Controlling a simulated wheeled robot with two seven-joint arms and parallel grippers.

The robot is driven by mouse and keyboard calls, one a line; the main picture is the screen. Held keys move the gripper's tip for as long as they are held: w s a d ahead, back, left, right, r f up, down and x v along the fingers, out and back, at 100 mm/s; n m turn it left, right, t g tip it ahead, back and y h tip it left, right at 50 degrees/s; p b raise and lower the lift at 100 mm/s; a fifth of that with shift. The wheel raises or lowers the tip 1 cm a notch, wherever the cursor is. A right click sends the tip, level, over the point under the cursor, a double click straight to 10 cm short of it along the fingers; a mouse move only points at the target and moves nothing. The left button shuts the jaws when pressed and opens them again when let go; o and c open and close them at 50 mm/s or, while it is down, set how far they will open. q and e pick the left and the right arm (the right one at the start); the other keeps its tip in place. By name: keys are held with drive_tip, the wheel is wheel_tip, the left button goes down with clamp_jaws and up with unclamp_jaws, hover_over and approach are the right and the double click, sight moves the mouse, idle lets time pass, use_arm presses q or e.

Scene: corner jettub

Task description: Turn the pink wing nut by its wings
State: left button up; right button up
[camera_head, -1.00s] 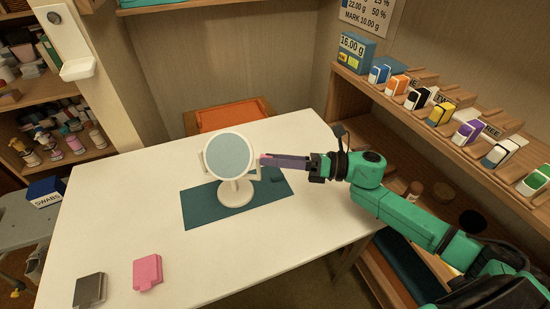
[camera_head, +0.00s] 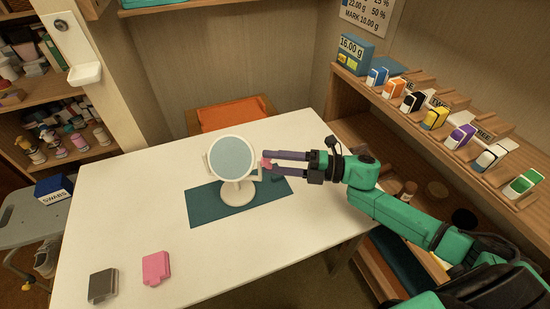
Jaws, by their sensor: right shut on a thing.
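The pink wing nut (camera_head: 266,163) is at the right side of the round mirror (camera_head: 231,157), beside the mirror's white frame. The mirror stands upright on its white base on a teal mat (camera_head: 205,209). My right gripper (camera_head: 273,162) comes in from the right, level with the nut. Its two dark fingers are one above the other in the picture and shut on the nut, with pink showing at their tips. The nut's wings are small and partly hidden by the fingers. My left gripper is not in view.
A pink block (camera_head: 156,268) and a grey block (camera_head: 103,286) lie at the front left of the white table (camera_head: 120,205). An orange-seated chair (camera_head: 232,115) stands behind the table. A wooden shelf (camera_head: 410,120) with several coloured boxes is at the right. The table's left half is mostly clear.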

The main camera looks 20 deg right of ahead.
drive_tip(key=shift+m, duration=0.6)
drive_tip(key=o, duration=1.4)
drive_tip(key=v, duration=1.4)
drive_tip(key=shift+s+d, duration=0.15)
drive_tip(key=shift+d, duration=0.15)
